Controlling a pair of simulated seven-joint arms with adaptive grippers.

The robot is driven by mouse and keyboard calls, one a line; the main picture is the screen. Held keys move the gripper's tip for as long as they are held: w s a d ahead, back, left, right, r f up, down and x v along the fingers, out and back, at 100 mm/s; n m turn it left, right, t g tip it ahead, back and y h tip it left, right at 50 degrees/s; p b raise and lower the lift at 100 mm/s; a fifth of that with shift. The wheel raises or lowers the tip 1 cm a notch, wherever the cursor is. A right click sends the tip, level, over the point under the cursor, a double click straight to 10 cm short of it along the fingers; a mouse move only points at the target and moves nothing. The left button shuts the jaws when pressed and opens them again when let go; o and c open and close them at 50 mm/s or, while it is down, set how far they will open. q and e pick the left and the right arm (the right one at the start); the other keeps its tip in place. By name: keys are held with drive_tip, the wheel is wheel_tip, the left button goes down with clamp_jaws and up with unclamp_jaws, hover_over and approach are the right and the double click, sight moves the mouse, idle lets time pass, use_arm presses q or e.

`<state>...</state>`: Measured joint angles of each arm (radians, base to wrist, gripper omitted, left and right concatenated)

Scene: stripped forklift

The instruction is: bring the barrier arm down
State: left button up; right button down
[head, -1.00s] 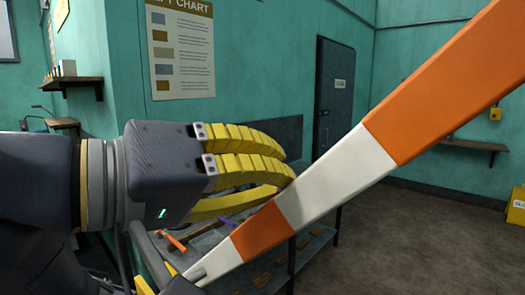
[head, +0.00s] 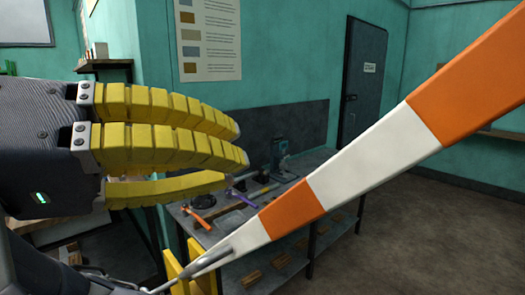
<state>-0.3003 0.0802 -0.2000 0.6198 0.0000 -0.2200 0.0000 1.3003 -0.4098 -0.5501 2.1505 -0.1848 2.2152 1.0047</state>
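The barrier arm (head: 375,159), banded orange and white, slants from low at the centre up past the right edge. Its lower end meets a thin grey metal piece (head: 205,258) near the bottom.
A grey workbench (head: 318,228) with a hammer (head: 196,217) and several other tools stands behind the barrier arm. A colour chart (head: 208,38) hangs on the teal wall, with a dark door (head: 362,80) to its right. Bare floor (head: 435,225) is free at right.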

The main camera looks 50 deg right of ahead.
sight(319, 213)
drive_tip(key=w+d+r+m+g+y, duration=0.2)
drive_tip(key=w+r+m+g+y, duration=0.15)
drive_tip(key=w+r+y, duration=0.3)
drive_tip(key=x, duration=0.7)
drive_tip(key=a+f+x, duration=0.1)
drive_tip(key=x, duration=0.3)
drive_tip(key=shift+s+f, duration=0.1)
drive_tip(key=shift+s, duration=0.15)
drive_tip(key=shift+s+f, duration=0.65)
drive_tip(key=shift+s, duration=0.1)
drive_tip(key=shift+f, duration=0.1)
drive_tip(key=s+f, duration=0.1)
drive_tip(key=s, duration=0.1)
drive_tip(key=s+f, duration=0.1)
drive_tip(key=f, duration=0.1)
drive_tip(key=s+f, duration=0.2)
drive_tip(key=shift+s+a, duration=0.3)
